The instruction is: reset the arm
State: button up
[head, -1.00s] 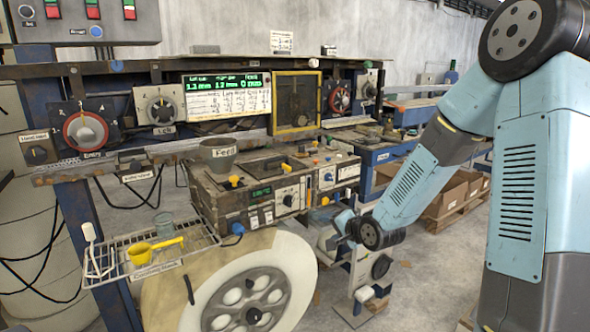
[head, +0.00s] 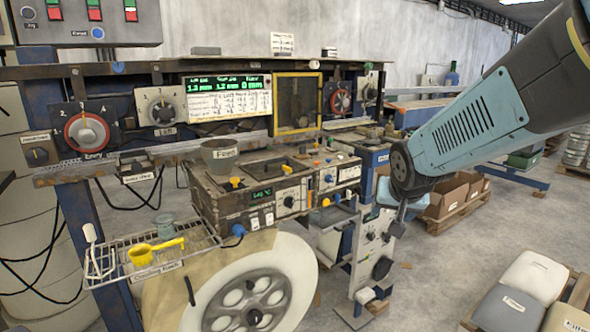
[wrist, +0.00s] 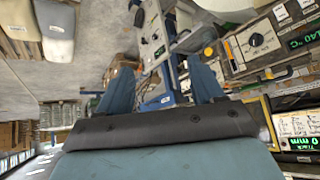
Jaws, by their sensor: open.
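My gripper (wrist: 160,88) shows in the wrist view as two blue fingers set wide apart with nothing between them, so it is open and empty. In the head view my gripper (head: 400,205) hangs at the end of my blue and black arm, in front of the right end of the machine. It is close to the grey control panel (head: 372,240) with knobs, seemingly apart from it. The fingertips are small and partly hidden in the head view.
The laminating machine carries a grey feed cup (head: 220,153) and a wire rack (head: 150,256) with a yellow scoop (head: 141,254). A large wheel (head: 250,295) stands below. Cardboard boxes (head: 450,196) and pale sacks (head: 530,278) are on pallets to the right.

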jog(key=s+d+r+n+g, duration=0.1)
jog(key=s+r, duration=0.2)
jog(key=s, duration=0.5)
jog(key=s+r+n+g+y, duration=0.1)
jog(key=s+r, duration=0.2)
jog(key=s, duration=0.5)
jog(key=shift+s+d+n, duration=0.3)
jog(key=shift+s+d, duration=0.05)
jog(key=shift+d, duration=0.05)
